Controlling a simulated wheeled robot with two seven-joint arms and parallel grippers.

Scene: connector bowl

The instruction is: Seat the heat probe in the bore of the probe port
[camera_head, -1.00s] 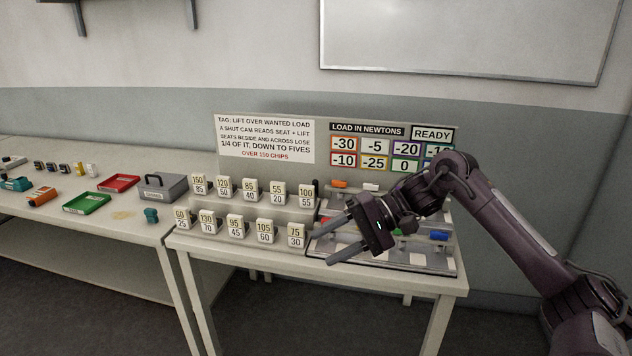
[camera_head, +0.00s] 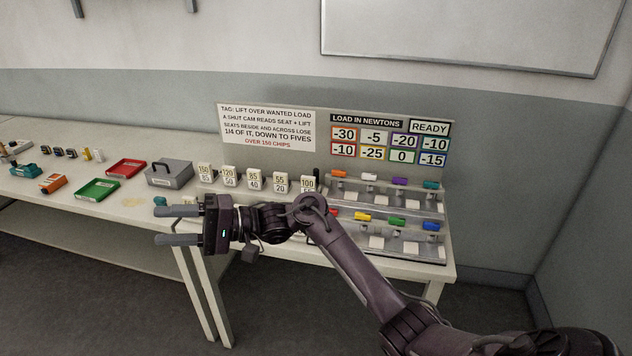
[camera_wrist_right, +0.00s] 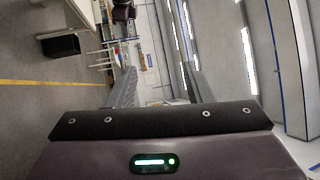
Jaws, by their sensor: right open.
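I cannot pick out the heat probe or the probe port for certain. Small parts stand on the left bench, among them a teal block (camera_head: 24,171), an orange part (camera_head: 53,183) and a small teal part (camera_head: 160,201) near the front edge, partly by my upper finger. My left gripper is in neither view.
A red tray (camera_head: 126,168), a green tray (camera_head: 97,189) and a grey box (camera_head: 169,173) sit on the left bench. Numbered tags (camera_head: 254,180) and coloured levers (camera_head: 397,221) line the right bench, below a sign (camera_head: 266,128). My arm hides the front tag row.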

